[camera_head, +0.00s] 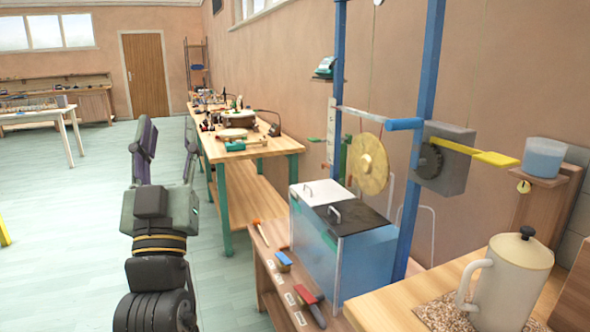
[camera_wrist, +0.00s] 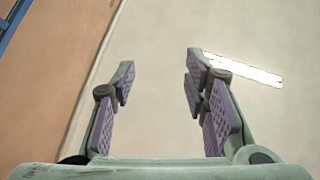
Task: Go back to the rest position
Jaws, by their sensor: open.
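My gripper (camera_head: 168,150) is raised over the open floor at left centre in the head view, above and left of the low bench. Its two fingers stand well apart. In the wrist view my gripper (camera_wrist: 158,85) is open, with purple pads on both fingers and nothing between them. Behind the fingers are a plain pale surface and a bright light strip (camera_wrist: 240,68). My gripper touches nothing in either view.
A clear tank (camera_head: 345,250) with lids stands on a low bench (camera_head: 272,285) with brushes, right of my arm. A gong (camera_head: 369,165) hangs between blue posts. A cream jug (camera_head: 508,280) stands front right. A long workbench (camera_head: 270,150) lies behind.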

